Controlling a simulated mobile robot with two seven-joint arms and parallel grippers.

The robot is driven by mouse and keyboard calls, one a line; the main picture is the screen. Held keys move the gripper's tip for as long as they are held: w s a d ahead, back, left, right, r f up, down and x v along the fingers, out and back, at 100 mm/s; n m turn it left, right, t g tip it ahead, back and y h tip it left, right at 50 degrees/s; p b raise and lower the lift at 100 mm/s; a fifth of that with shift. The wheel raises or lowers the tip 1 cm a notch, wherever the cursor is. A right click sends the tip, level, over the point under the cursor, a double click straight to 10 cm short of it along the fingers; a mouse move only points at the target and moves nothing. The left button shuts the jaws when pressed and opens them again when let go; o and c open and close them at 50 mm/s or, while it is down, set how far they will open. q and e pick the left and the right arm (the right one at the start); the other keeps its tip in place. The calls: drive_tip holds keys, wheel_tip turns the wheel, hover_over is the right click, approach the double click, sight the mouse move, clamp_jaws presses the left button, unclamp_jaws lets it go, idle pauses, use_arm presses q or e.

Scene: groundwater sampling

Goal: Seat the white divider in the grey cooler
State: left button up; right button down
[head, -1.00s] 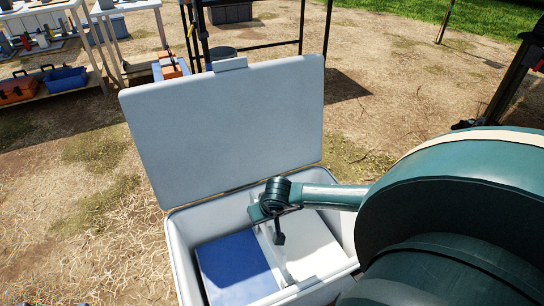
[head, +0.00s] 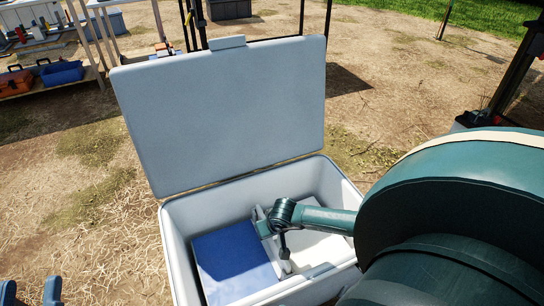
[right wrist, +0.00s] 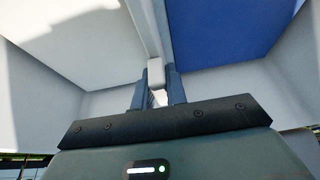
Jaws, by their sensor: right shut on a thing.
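The grey cooler (head: 178,240) stands open on the ground, its lid (head: 220,115) tilted up behind it. The white divider (head: 259,214) stands inside between a blue block (head: 232,262) and a white block (head: 318,246). My right gripper (head: 284,252) reaches in from the right. In the right wrist view its fingers (right wrist: 157,92) are shut on a pale tab of the divider (right wrist: 156,70). The divider's lower edge is hidden, so I cannot tell whether it touches the floor. My left gripper (head: 30,292) shows at the bottom left corner, fingers apart and empty.
A dark metal frame stands behind the lid. Dry grassy ground left of the cooler is free. My right arm covers the lower right.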

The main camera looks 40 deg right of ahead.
drive_tip(key=c, duration=1.8)
unclamp_jaws()
drive_tip(key=shift+c, duration=0.2)
use_arm(q)
drive_tip(key=shift+r, duration=0.2)
use_arm(e)
drive_tip(key=o, duration=0.4)
drive_tip(key=shift+o, duration=0.2)
